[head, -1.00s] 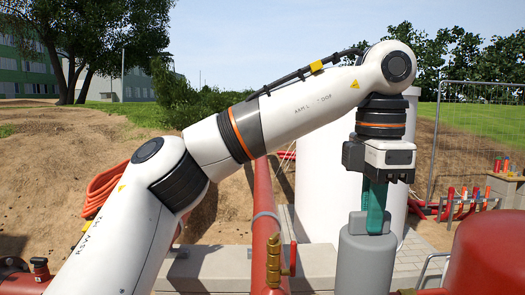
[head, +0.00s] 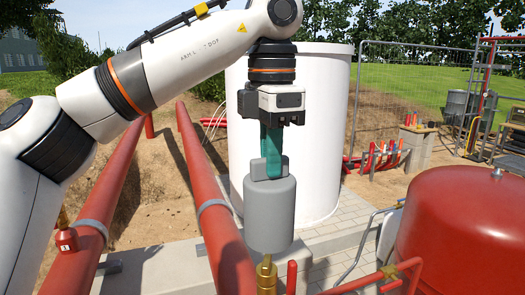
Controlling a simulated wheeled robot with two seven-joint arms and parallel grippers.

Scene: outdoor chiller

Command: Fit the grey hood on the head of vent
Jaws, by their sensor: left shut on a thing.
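The grey hood (head: 269,215) is a smooth cylinder with a smaller block-like grip on top. My left gripper (head: 272,160), with green fingers, points down and is shut on that grip. The hood hangs upright in front of the white tank, and its underside is hidden. A brass fitting (head: 267,275) stands just below the hood in the picture, cut by the bottom edge; I cannot tell whether it is the vent. My right gripper is not in view.
Two thick red pipes (head: 208,185) run beside the hood's left. The large white tank (head: 315,130) stands behind it. A red domed vessel (head: 465,235) fills the lower right, with a thin red pipe (head: 365,285) before it. Paving (head: 345,215) is bare between.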

